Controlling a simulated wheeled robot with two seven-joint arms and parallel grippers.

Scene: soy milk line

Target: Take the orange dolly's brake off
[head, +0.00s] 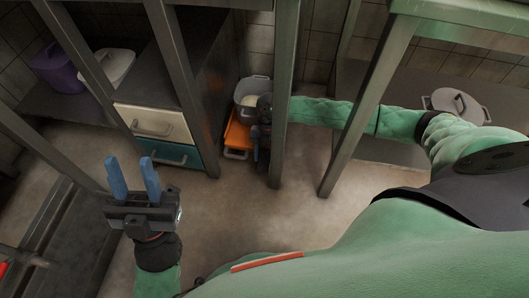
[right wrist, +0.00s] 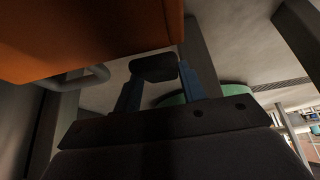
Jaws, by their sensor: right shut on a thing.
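The orange dolly (head: 238,137) stands on the floor against the dark cabinet's end, partly hidden by my right arm and a steel post. In the right wrist view its orange side (right wrist: 90,38) fills the upper left. My right gripper (head: 257,153) is low beside the dolly; in the wrist view its blue fingers (right wrist: 153,75) are shut on a black block-like piece (right wrist: 153,67) just beside the orange side, apparently the brake pedal. Whether the brake is on or off cannot be told. My left gripper (head: 133,175) is open and empty, far from the dolly.
A grey pot (head: 250,90) with pale contents stands on the dolly. Steel posts (head: 284,95) rise close to my right arm. A drawer cabinet (head: 155,122) stands left of the dolly. A lidded pot (head: 455,104) sits at right. The middle floor is clear.

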